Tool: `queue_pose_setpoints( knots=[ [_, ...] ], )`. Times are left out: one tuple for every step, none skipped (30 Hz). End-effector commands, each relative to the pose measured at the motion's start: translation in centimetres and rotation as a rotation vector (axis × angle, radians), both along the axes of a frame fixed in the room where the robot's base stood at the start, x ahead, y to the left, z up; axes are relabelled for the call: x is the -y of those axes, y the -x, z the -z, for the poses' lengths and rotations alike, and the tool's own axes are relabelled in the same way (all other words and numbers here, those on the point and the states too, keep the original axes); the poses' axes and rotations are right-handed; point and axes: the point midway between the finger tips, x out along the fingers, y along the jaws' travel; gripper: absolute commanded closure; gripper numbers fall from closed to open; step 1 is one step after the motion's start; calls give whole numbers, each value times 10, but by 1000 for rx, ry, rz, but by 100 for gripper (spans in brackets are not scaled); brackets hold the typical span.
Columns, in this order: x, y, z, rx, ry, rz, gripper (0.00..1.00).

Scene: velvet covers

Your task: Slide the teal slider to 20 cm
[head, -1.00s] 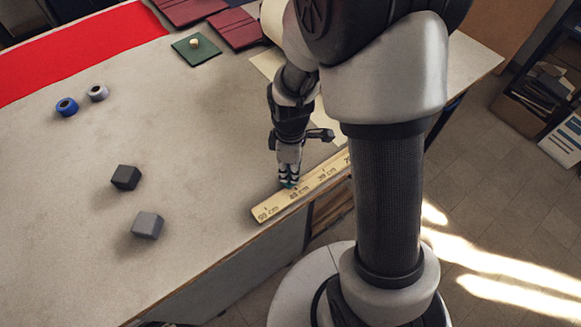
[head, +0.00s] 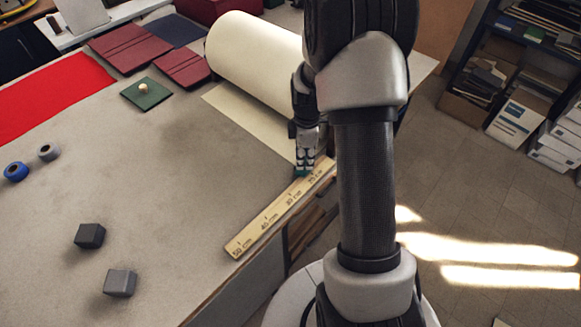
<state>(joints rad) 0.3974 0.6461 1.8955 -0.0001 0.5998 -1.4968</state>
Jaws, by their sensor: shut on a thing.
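A pale wooden ruler (head: 254,237) lies along the table's front edge, with cm labels running from 50 at the lower left through 40 and 30 to a label near the gripper that looks like 20. The teal slider (head: 301,174) shows as a small patch at the ruler's far edge, beside that last label; its exact reading cannot be told. My gripper (head: 305,168) points down and is shut on the slider, covering most of it. The ruler's right end is hidden behind my arm.
A large cream paper roll (head: 250,55) lies behind the gripper, its loose sheet (head: 240,115) reaching toward the ruler. Two dark cubes (head: 89,236) (head: 120,283), two tape rolls (head: 15,171) (head: 48,152) and a green plate (head: 146,94) with a pale knob stand left. The middle table is clear.

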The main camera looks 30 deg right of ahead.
Motion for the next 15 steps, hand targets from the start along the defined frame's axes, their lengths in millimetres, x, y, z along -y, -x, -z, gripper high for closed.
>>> queue_pose_setpoints(
  knots=[
    [6, -2, 0, 0, 0, 2, 100],
    [8, -2, 0, 0, 0, 2, 100],
    [10, -3, 0, -1, 0, 1, 100],
    [12, -4, 0, 0, 0, 1, 100],
    [13, -4, 0, 0, 0, 0, 100],
    [14, -5, 0, 1, 0, 0, 100],
    [15, -5, 0, 1, 2, 0, 100],
    [15, -5, 0, 1, 2, -1, 100],
    [15, -5, 0, 2, 2, -1, 100],
    [16, -5, 0, 2, 2, -1, 100],
    [16, -6, 0, 2, 2, -1, 100],
    [16, -6, 0, 3, 3, -1, 100],
    [16, -6, 0, 3, 4, -1, 100],
    [16, -6, 0, 4, 4, -1, 100],
    [16, -6, -1, 4, 4, -1, 100]
  ],
)
